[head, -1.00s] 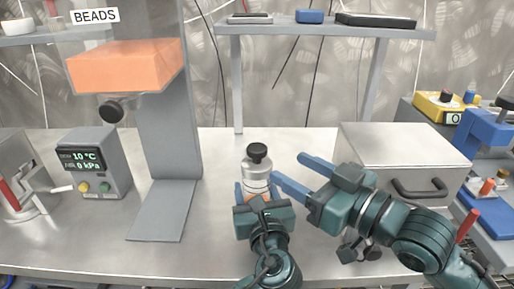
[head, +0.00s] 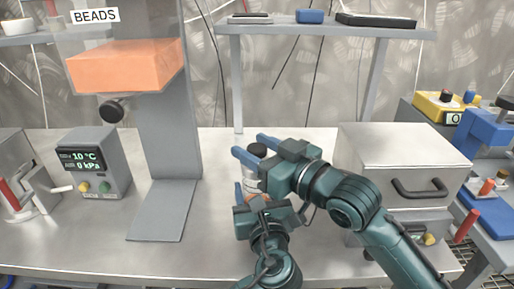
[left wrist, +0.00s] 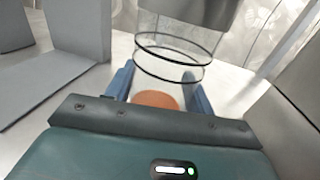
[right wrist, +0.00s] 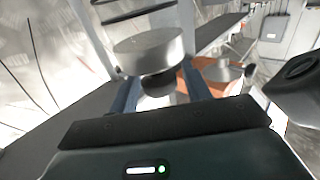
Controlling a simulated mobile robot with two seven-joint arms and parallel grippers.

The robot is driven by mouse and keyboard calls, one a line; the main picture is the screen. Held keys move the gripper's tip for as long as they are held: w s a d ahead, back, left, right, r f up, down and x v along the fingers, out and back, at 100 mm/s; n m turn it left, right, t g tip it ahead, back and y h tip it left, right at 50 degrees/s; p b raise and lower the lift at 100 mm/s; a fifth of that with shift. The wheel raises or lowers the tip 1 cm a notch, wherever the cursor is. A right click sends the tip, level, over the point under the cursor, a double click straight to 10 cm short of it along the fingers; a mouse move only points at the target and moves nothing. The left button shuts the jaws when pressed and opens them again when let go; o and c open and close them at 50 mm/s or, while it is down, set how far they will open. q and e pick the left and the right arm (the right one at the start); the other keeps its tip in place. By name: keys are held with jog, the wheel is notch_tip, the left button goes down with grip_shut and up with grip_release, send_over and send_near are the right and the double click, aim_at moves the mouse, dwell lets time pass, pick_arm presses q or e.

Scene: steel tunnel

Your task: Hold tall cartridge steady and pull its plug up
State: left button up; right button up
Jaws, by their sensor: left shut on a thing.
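The tall cartridge (head: 250,180) stands upright on the steel bench, partly hidden by my grippers. In the left wrist view its clear body (left wrist: 172,52) has dark rings and an orange base (left wrist: 155,100). My left gripper (head: 250,195) is shut on its lower body; the fingers lie on either side in the left wrist view (left wrist: 160,88). The plug's black knob (head: 258,150) tops the silver cap (right wrist: 148,48). My right gripper (head: 252,146) is open, its fingers on either side of the knob, which also shows in the right wrist view (right wrist: 158,85).
A grey stand (head: 168,150) with an orange BEADS hopper (head: 125,66) is at left, beside a gauge box (head: 95,160). A grey case with a handle (head: 405,150) stands at right. A shelf (head: 325,29) spans the back. Bench between stand and cartridge is clear.

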grip_shut()
jog(key=shift+r, duration=0.75)
jog(key=shift+o, duration=0.9)
grip_release()
jog(key=shift+f, duration=0.1)
jog(key=v, duration=1.2)
pick_arm(q)
jog(key=o, duration=1.2)
jog(key=shift+c, duration=0.2)
